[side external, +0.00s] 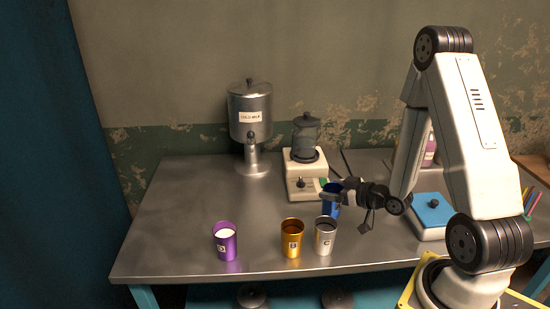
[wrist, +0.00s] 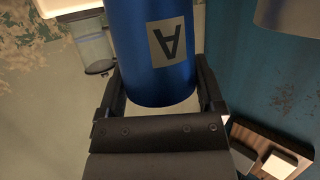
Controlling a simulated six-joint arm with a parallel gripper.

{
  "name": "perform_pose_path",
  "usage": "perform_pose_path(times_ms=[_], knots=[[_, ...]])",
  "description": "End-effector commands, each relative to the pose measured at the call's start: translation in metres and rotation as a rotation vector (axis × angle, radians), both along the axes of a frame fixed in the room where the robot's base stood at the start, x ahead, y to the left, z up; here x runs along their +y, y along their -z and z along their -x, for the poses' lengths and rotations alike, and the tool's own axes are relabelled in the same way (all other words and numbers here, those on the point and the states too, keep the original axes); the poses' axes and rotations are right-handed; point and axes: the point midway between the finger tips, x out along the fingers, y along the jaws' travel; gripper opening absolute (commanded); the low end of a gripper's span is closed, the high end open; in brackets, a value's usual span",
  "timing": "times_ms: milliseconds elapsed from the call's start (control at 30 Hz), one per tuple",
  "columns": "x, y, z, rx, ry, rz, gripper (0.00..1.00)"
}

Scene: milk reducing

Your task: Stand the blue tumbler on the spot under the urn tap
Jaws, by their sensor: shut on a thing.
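The blue tumbler (side external: 332,199) is in my gripper (side external: 333,194), to the right of the blender in the side view. In the wrist view the tumbler (wrist: 152,50) fills the top middle, with a pale label marked A, and sits between the two dark fingers of my gripper (wrist: 158,92). I cannot tell from the side view whether its base touches the table. The steel urn (side external: 250,112), labelled COLD MILK, stands at the back left with its tap (side external: 251,138) on the front. The round spot (side external: 253,168) lies below the tap and is bare.
A white blender (side external: 303,165) stands between the urn and my gripper. Purple (side external: 225,241), orange (side external: 292,238) and silver (side external: 325,236) cups stand along the front. A blue-topped box (side external: 432,210) is on the right. The table's left part (side external: 180,200) is clear.

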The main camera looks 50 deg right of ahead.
Motion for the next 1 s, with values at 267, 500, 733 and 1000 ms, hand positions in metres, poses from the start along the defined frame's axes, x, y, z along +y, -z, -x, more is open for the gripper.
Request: perform_pose_path(times_ms=[267,500,733,1000], knots=[[0.001,0.009,0.016,0.000,-0.014,0.001,0.26],[0.001,0.009,0.012,0.000,-0.015,0.003,0.26],[0.003,0.008,-0.015,-0.002,-0.019,0.003,0.26],[0.003,0.009,-0.066,-0.002,-0.019,0.003,0.26]])
